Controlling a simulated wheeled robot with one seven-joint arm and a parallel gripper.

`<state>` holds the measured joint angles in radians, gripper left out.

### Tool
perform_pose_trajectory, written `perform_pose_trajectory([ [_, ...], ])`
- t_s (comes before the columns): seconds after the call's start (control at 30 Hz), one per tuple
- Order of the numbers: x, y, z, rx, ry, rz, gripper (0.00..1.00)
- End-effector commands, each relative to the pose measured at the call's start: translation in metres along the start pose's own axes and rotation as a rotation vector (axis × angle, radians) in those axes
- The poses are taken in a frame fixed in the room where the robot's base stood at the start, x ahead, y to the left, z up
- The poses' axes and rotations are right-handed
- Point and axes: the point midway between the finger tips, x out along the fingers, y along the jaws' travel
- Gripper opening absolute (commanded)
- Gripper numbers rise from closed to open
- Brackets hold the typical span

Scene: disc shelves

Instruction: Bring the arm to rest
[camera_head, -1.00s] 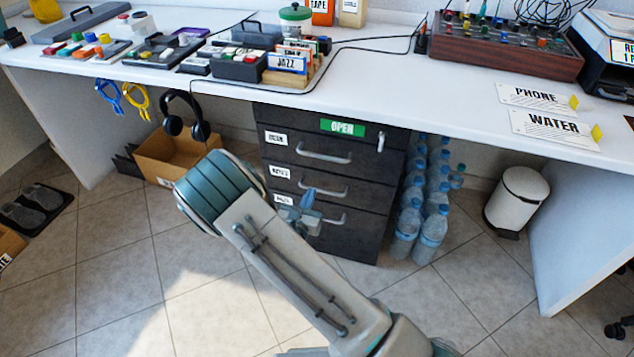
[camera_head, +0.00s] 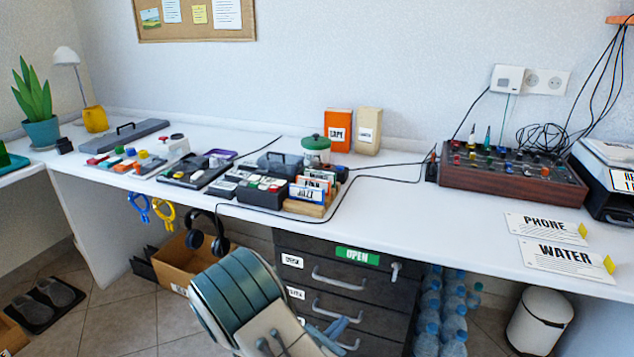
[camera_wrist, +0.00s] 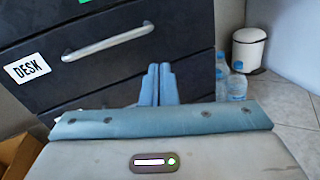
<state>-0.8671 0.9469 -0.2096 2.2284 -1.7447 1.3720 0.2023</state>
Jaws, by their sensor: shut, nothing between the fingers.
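My gripper (camera_wrist: 158,84) shows in the wrist view with its two blue fingers together and nothing between them. It is in front of the dark drawer unit (camera_wrist: 100,75), apart from or close to its front; I cannot tell the exact gap. In the head view my arm (camera_head: 240,300) rises from the bottom middle and is bent in front of the drawer unit (camera_head: 330,258). The gripper (camera_head: 340,325) is partly hidden behind my arm there.
The white desk (camera_head: 430,205) spans the view, with disc racks (camera_head: 305,205), a mixer (camera_head: 510,180) and signs (camera_head: 565,255) on it. A cardboard box (camera_head: 175,262), water bottles (camera_head: 440,320) and a white bin (camera_head: 540,320) stand below. Open floor lies at the left front.

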Motion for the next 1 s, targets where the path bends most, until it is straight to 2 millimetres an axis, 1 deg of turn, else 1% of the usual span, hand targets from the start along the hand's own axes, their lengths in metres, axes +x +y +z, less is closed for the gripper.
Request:
perform_pose_trajectory([
  [0.03, 0.008, -0.010, 0.041, 0.061, 0.005, -0.094, 0.00],
  [0.07, 0.011, -0.018, 0.056, 0.091, 0.011, -0.146, 0.00],
  [0.1, 0.014, -0.029, 0.075, 0.132, 0.019, -0.217, 0.00],
  [0.17, 0.017, -0.045, 0.102, 0.196, 0.032, -0.320, 0.00],
  [0.2, 0.018, -0.055, 0.119, 0.240, 0.040, -0.388, 0.00],
  [0.27, 0.018, -0.071, 0.143, 0.307, 0.057, -0.486, 0.00],
  [0.3, 0.017, -0.081, 0.159, 0.353, 0.067, -0.551, 0.00],
  [0.37, 0.014, -0.095, 0.182, 0.425, 0.086, -0.645, 0.00],
  [0.4, 0.011, -0.105, 0.196, 0.472, 0.098, -0.707, 0.00],
  [0.47, 0.005, -0.117, 0.217, 0.547, 0.120, -0.796, 0.00],
  [0.5, 0.001, -0.125, 0.230, 0.599, 0.134, -0.853, 0.00],
  [0.57, -0.007, -0.135, 0.249, 0.678, 0.156, -0.937, 0.00],
  [0.6, -0.012, -0.141, 0.262, 0.732, 0.172, -0.991, 0.00],
  [0.7, -0.027, -0.152, 0.292, 0.873, 0.213, -1.116, 0.00],
  [0.8, -0.043, -0.160, 0.322, 1.021, 0.257, -1.231, 0.00],
  [0.97, -0.068, -0.162, 0.369, 1.272, 0.331, -1.385, 0.00],
  [1.0, -0.074, -0.161, 0.381, 1.339, 0.350, -1.418, 0.00],
])
